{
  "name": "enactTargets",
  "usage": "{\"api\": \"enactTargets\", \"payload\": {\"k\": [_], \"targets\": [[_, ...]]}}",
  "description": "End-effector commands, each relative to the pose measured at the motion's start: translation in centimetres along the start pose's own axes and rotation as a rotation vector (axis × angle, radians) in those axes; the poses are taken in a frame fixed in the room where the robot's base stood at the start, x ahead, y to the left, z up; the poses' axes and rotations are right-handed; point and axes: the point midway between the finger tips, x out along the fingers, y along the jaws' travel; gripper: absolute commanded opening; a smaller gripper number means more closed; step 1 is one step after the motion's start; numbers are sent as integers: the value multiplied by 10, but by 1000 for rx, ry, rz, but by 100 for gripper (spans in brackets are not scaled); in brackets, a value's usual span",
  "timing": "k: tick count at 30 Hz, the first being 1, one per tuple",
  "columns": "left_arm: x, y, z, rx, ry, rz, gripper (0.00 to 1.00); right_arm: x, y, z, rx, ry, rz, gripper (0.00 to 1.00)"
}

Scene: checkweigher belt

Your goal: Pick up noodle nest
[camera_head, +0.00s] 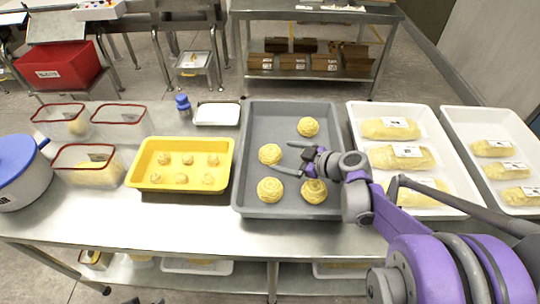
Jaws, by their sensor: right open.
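Several round yellow noodle nests lie in the grey tray (291,108): one at the back (308,126), one at the middle left (269,153), one at the front left (270,189) and one at the front right (314,191). My right gripper (281,157) reaches in from the right over the tray. It is open, with its dark fingers pointing left towards the middle-left nest, and nothing shows between them. Its height above the nests is hard to tell. The front-right nest is partly under the gripper. My left gripper is not in view.
A yellow tray (183,142) with several small nests stands left of the grey tray. White trays with yellow packs (390,128) stand to the right. Red-rimmed clear containers (88,166), a blue-lidded pot (18,170), a blue bottle (183,105) and a white dish (217,114) are at the left.

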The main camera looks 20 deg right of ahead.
Motion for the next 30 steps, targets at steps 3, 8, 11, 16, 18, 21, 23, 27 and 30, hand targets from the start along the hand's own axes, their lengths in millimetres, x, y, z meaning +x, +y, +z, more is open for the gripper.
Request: {"api": "enactTargets", "payload": {"k": [3, 8, 11, 16, 18, 21, 23, 27, 30], "targets": [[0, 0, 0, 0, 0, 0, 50, 10, 0, -2, -1, 1, -3, 100], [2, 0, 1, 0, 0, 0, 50, 25, -1, -2, -2, 1, -4, 100], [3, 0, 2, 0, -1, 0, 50, 43, -1, -2, -1, 2, -5, 100], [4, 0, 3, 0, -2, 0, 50, 67, 0, -2, -1, 1, -3, 100], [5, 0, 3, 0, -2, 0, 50, 71, 0, -2, 0, 0, -1, 100], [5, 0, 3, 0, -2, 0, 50, 73, 0, -2, 0, 0, -1, 100], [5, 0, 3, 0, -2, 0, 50, 73, 0, -2, 0, 0, -1, 100], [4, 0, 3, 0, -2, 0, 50, 73, 0, -2, 0, 0, -1, 93], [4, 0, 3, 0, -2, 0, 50, 73, 0, -2, 0, 0, -1, 75]]}}
